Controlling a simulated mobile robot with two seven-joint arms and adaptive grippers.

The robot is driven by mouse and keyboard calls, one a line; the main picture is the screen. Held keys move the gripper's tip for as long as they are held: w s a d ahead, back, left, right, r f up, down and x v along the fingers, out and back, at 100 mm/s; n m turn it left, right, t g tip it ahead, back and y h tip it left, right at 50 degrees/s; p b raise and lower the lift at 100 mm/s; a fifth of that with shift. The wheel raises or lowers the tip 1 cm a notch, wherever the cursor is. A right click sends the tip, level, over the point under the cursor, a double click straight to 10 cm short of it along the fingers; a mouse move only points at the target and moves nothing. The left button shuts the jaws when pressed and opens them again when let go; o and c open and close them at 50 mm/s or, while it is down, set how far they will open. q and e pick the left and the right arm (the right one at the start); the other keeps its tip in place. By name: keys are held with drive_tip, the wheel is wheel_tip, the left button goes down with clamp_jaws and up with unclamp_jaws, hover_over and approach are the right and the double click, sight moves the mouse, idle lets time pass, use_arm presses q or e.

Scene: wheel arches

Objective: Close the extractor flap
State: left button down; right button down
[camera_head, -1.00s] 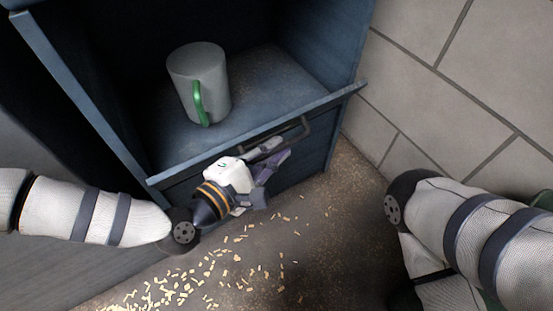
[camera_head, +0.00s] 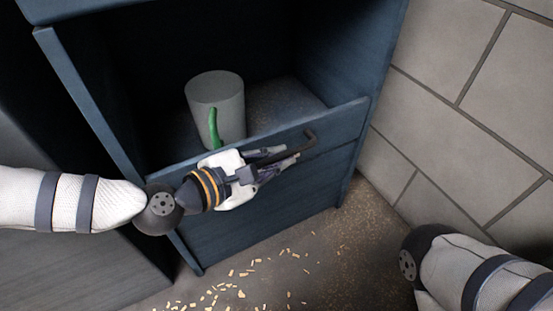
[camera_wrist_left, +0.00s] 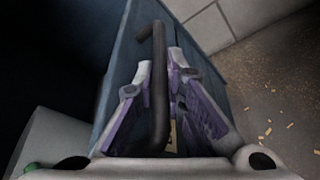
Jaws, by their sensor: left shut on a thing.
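The extractor flap looks to be the blue front panel (camera_head: 342,128) across the lower part of the dark opening in a blue cabinet. It bears a dark bent bar handle (camera_head: 311,136). My left gripper (camera_head: 284,153) is at this handle in the head view, with its fingers shut around the bar. In the left wrist view the handle (camera_wrist_left: 158,85) runs between the two purple-lined fingers of the left gripper (camera_wrist_left: 159,64). My right arm shows at the right edge of the head view, but its gripper is out of frame.
A tiled wall (camera_head: 450,100) rises close at the right. Wood chips (camera_head: 240,275) lie on the otherwise open floor (camera_head: 340,255) in front.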

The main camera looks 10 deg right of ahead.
use_arm(q)
drive_tip(key=shift+w+r, duration=0.15)
drive_tip(key=c, duration=1.9)
unclamp_jaws()
drive_tip(key=v, duration=1.2)
